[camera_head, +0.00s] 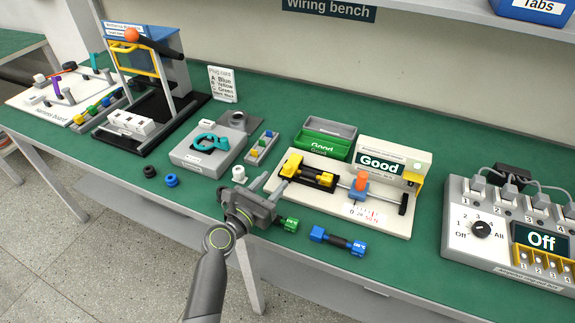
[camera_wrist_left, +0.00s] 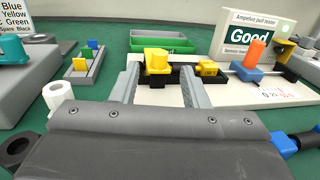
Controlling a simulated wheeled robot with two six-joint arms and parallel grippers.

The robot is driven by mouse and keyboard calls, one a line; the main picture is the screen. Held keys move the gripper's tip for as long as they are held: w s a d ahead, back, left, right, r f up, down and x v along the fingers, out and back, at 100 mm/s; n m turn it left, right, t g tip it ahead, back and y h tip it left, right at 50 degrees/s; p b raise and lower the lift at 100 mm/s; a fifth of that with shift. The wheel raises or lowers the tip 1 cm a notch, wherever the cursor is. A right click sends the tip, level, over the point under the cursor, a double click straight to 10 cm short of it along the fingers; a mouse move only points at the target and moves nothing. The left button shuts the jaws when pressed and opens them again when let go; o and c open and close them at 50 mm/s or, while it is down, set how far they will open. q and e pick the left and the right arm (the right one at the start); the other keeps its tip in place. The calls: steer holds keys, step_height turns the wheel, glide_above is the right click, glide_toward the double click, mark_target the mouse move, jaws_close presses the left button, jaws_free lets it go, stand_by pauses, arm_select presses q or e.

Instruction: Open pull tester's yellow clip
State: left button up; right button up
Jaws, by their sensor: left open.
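The pull tester (camera_head: 387,216) is a white board with a "Good" display. Its yellow clip (camera_head: 293,163) is at the left end of a black holder, and I cannot tell whether it is shut. A yellow plug (camera_head: 325,179) lies right of the clip. An orange knob on a blue slider (camera_head: 359,189) is further right. My left gripper (camera_head: 273,181) is open and empty, just front-left of the clip. In the left wrist view the clip (camera_wrist_left: 157,62) appears between the two fingertips (camera_wrist_left: 158,80), apart from them. My right gripper is not in view.
A green plug (camera_head: 287,224) and a blue-ended part (camera_head: 338,240) lie in front of the tester. A green bin (camera_head: 325,140) stands behind it. A switch box reading "Off" (camera_head: 510,235) is at the right. A grey block with a teal ring (camera_head: 207,145) is left.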

mark_target(285, 169)
arm_select(q)
steer(key=x, duration=0.7)
steer(key=shift+w+d+b, duration=0.2)
steer(key=shift+w+b, duration=0.1)
steer(key=shift+w, duration=0.05)
jaws_close()
